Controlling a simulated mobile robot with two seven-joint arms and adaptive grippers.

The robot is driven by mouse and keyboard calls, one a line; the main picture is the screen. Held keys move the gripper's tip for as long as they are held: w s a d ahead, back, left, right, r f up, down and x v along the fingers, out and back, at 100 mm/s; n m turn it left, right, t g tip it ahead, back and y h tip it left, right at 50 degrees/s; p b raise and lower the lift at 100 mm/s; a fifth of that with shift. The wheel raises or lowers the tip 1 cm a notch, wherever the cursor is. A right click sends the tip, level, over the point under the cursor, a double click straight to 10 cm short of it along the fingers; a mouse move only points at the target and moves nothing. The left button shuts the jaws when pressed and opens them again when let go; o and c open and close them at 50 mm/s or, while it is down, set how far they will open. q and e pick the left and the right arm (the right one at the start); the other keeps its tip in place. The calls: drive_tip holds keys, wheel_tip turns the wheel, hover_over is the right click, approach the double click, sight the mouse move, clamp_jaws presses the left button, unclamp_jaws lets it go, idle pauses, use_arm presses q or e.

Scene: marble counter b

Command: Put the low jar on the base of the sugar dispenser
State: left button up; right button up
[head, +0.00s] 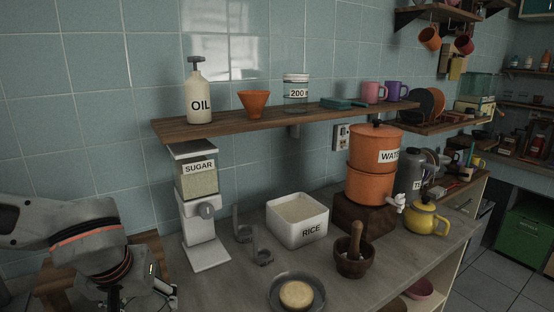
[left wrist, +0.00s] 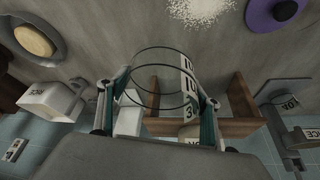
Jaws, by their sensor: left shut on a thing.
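The sugar dispenser (head: 198,180) stands on the counter, with its pale flat base (head: 206,257) at the bottom and bare. My left gripper (head: 150,296) is at the lower left of the head view, left of this base; its fingertips are hard to make out there. In the left wrist view my left gripper (left wrist: 158,105) is shut on the low jar (left wrist: 188,84), a clear, round vessel with dark rims and a white number label. The jar is between the two fingers, over the counter. I cannot make out the jar in the head view. My right gripper is not in view.
A bowl (head: 277,293) with a round loaf is in front. A wooden stand (head: 150,243) is behind my left gripper. The shelf (head: 260,123) hangs above the dispenser.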

use_arm(q)
drive_tip(key=shift+s+d+f+m+h, duration=0.1)
drive_tip(key=shift+d+f+m+h, duration=0.15)
drive_tip(key=shift+m, duration=0.35)
drive_tip(key=shift+s+d+f+m+h, duration=0.15)
drive_tip(key=shift+d+m, duration=0.1)
drive_tip(key=shift+m, duration=0.35)
drive_tip(key=shift+w+r, duration=0.1)
drive_tip(key=shift+w, duration=0.05)
